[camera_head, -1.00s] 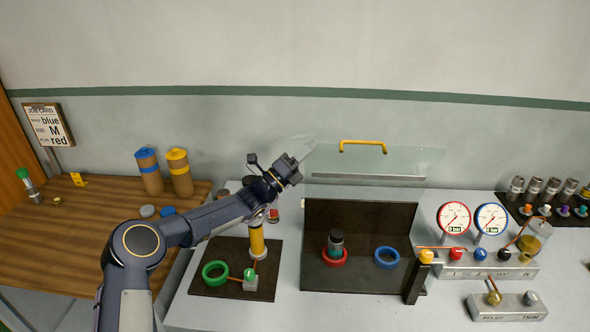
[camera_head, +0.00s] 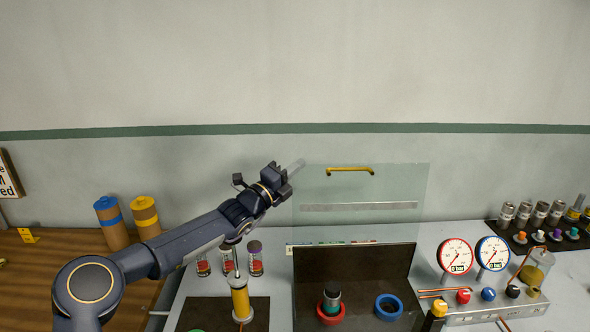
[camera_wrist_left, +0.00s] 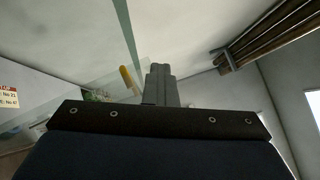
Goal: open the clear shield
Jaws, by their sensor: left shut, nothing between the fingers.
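The clear shield (camera_head: 368,188) stands raised, roughly upright, behind the dark vise station (camera_head: 352,272). Its yellow handle (camera_head: 350,170) is along the top edge, and a grey strip (camera_head: 360,206) crosses the panel. My left gripper (camera_head: 297,165) is shut and empty at the shield's upper left corner, left of the handle. I cannot tell whether it touches the panel. In the left wrist view the shut fingers (camera_wrist_left: 160,85) show beside the yellow handle (camera_wrist_left: 128,78), with the pale panel edge behind. My right gripper is not in view.
A red ring (camera_head: 330,315) holding a dark fitting and a blue ring (camera_head: 388,307) are at the station. Two gauges (camera_head: 474,254) stand to the right. Several small cans (camera_head: 228,260) and a yellow cylinder (camera_head: 240,300) are below my left arm.

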